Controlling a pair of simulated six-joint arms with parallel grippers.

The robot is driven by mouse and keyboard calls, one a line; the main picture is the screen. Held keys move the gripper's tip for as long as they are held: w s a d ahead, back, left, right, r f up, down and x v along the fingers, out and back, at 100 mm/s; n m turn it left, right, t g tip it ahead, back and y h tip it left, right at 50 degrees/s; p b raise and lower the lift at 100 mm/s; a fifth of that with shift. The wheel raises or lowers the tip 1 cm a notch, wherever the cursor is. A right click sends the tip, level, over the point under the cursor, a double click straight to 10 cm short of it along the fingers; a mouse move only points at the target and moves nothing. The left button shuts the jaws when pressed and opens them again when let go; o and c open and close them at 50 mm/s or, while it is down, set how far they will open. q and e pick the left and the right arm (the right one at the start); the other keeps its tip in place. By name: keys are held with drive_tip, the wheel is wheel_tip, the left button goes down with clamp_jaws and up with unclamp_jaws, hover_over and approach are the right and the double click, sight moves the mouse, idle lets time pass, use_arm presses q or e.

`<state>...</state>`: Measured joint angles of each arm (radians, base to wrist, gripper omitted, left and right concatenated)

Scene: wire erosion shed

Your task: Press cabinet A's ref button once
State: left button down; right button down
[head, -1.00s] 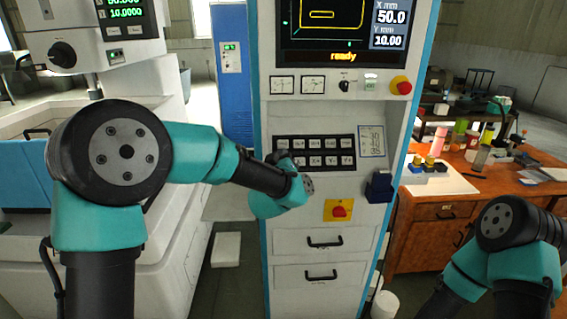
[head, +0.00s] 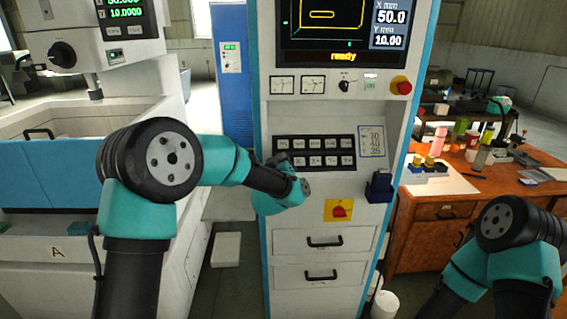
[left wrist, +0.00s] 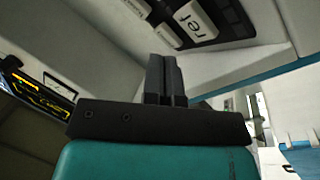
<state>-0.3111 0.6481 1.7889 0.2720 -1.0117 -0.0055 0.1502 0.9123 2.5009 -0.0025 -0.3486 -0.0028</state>
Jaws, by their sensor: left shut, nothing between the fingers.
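The control cabinet (head: 378,110) stands in the middle of the head view, with a black key panel (head: 316,152) of two rows of pale keys. In the left wrist view the key marked "ref" (left wrist: 194,20) shows large at the top, beside other keys. My left gripper (left wrist: 165,60) is shut and empty; its fingertips appear below the panel edge, apart from the ref key in the picture. Whether they touch the panel cannot be told. In the head view my wrist hides the fingers near the panel's lower left. My right gripper is out of view.
A red stop knob (head: 401,87) and a red switch on a yellow plate (head: 339,210) sit on the cabinet. A dark blue holder (head: 379,187) juts from its right side. A machine labelled A (head: 57,252) stands left; a cluttered wooden bench (head: 432,212) stands right.

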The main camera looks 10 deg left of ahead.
use_arm(q)
drive_tip(key=shift+w+a+f, duration=0.15)
drive_tip(key=shift+w+f, duration=0.35)
drive_tip(key=shift+w, duration=0.15)
drive_tip(key=shift+w, duration=0.1)
idle(1.6)
drive_tip(key=shift+w+f, duration=0.25)
drive_tip(key=shift+w+a+f, duration=0.1)
drive_tip(key=shift+w+f, duration=0.1)
drive_tip(key=shift+w, duration=0.1)
idle(0.8)
drive_tip(key=shift+s+r, duration=0.1)
idle(0.4)
drive_tip(key=shift+s+r, duration=0.4)
drive_tip(key=shift+s, duration=0.15)
drive_tip(key=s+r, duration=0.1)
drive_tip(key=s, duration=0.1)
drive_tip(key=s+d+r, duration=0.1)
drive_tip(key=s+r, duration=0.1)
idle(0.6)
